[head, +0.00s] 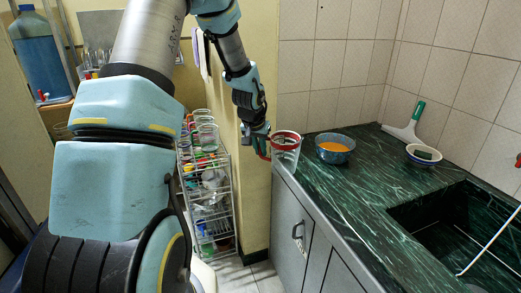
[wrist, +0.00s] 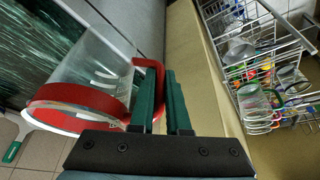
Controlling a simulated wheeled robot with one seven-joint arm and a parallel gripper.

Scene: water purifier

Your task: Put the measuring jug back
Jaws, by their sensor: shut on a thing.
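The clear measuring jug (head: 287,154) with a red rim and red handle is at the near left corner of the green marble counter (head: 372,175). It also shows in the wrist view (wrist: 97,64), left of my fingers. My gripper (head: 264,147) is at the jug's left side. In the wrist view my green fingers (wrist: 172,103) are shut on the red handle. The jug looks empty. I cannot tell whether its base touches the counter.
A blue bowl of orange liquid (head: 335,149) stands right of the jug. A small bowl (head: 424,156), a squeegee (head: 406,128) and a sink (head: 455,225) are farther right. A wire rack (head: 206,190) with glasses stands left below the counter. Grey cabinets (head: 290,225) are under the counter.

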